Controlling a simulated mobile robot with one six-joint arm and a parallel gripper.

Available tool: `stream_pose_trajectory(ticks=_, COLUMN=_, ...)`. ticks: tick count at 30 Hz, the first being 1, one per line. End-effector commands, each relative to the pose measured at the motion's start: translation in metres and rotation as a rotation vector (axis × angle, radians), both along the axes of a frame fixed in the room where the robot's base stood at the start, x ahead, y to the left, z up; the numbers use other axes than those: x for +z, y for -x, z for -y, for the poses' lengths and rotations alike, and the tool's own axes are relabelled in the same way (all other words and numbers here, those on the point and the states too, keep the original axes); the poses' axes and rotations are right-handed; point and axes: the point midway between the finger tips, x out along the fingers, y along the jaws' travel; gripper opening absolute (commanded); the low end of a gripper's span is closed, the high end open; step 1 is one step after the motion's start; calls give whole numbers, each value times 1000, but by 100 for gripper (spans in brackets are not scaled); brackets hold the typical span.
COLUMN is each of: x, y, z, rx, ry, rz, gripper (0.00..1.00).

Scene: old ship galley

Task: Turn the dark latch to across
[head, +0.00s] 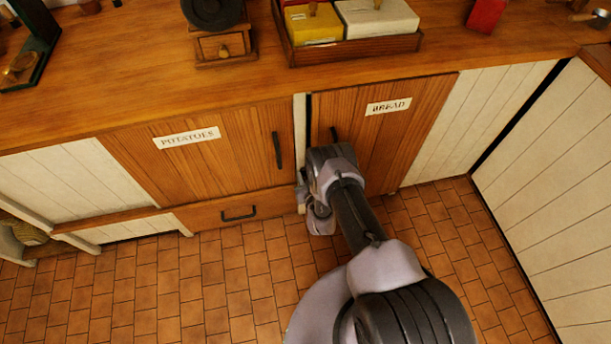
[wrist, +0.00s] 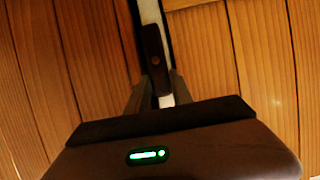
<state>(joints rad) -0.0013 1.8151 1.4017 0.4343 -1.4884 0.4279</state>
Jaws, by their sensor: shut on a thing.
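In the head view my gripper (head: 302,190) is at the post, low between the doors, partly behind my wrist. The latch cannot be made out there.
The POTATOES door (head: 205,160) is left of the post and the BREAD door (head: 390,125) right; both look closed. Each has a dark upright handle. A drawer (head: 230,212) is below the left door. The counter (head: 130,75) overhangs above. The tiled floor (head: 170,290) is clear.

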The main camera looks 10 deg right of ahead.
Motion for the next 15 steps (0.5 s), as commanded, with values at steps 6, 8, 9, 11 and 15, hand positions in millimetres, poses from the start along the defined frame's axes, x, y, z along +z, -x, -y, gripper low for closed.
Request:
stream_pose_trajectory(ticks=6, x=0, y=1, z=-3, rx=1, ry=55, rz=-1, gripper=0)
stream_pose_trajectory(ticks=8, x=-1, y=1, z=-4, rx=1, ry=87, rz=-1, gripper=0)
stream_pose_trajectory(ticks=9, x=-1, y=1, z=-5, rx=1, ry=113, rz=-1, gripper=0)
stream_pose_trajectory(ticks=11, x=-1, y=1, z=-7, rx=1, ry=157, rz=-1, gripper=0)
stream_pose_trajectory(ticks=15, x=-2, y=1, z=-12, rx=2, ry=281, rz=-1, gripper=0)
